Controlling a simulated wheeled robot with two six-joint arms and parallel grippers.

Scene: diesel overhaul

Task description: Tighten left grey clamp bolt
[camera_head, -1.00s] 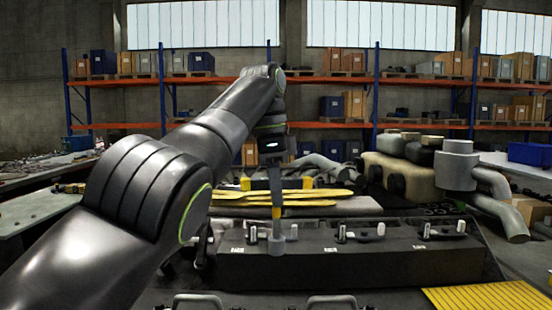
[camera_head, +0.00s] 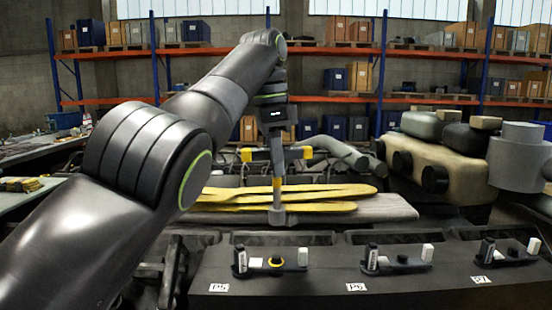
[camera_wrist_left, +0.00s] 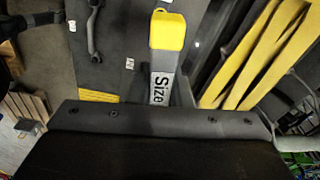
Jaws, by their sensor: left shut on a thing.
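My left gripper (camera_head: 277,140) is shut on a grey T-handled socket tool (camera_head: 277,170) with yellow handle ends and a yellow band. The tool hangs upright, its socket end above the left clamp in the picture. In the left wrist view the tool's handle (camera_wrist_left: 162,85) shows the word "Size" and a yellow cap. My right gripper is not in view.
Two similar clamps sit to the right, by P6 (camera_head: 395,264) and P7 (camera_head: 505,258), on the dark block (camera_head: 330,285). Long yellow strips (camera_head: 330,192) lie on a grey slab behind. A beige engine part (camera_head: 440,165) and grey pipes stand at the back right.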

